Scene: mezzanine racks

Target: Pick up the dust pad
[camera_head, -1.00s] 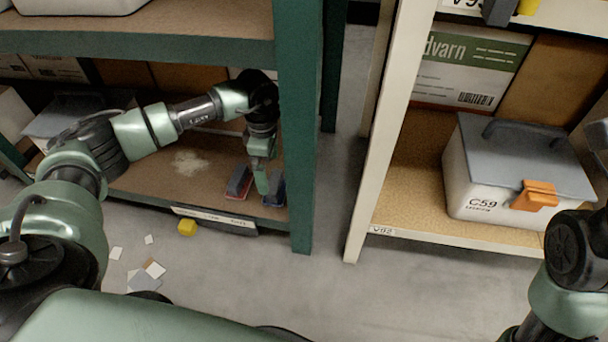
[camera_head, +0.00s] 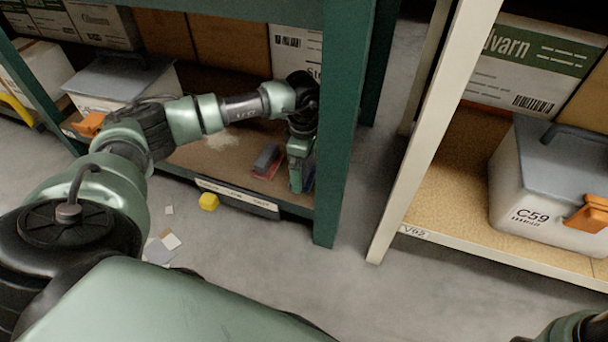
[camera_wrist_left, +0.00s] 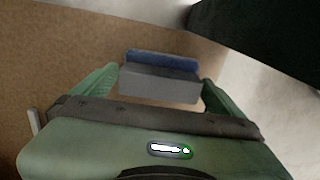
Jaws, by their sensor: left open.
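Two small block-shaped pads lie on the lower shelf of the green rack. One is a dark grey block on a red base (camera_head: 267,160). The other, a grey block with a blue base, is mostly hidden behind my left gripper (camera_head: 297,180) in the head view. In the left wrist view this blue-based pad (camera_wrist_left: 160,82) lies between the two green fingers of my left gripper (camera_wrist_left: 160,78), which is open. Gaps show beside the pad, and I cannot tell whether either finger touches it. Which pad is the dust pad is not marked. My right gripper is out of view.
The green rack's upright (camera_head: 345,130) stands close to the right of my left gripper. Pale dust (camera_head: 222,141) lies on the shelf. A lidded bin (camera_head: 120,80) stands further left. A yellow object (camera_head: 208,202) and scraps (camera_head: 162,246) lie on the floor. Bin C59 (camera_head: 545,200) is on the right rack.

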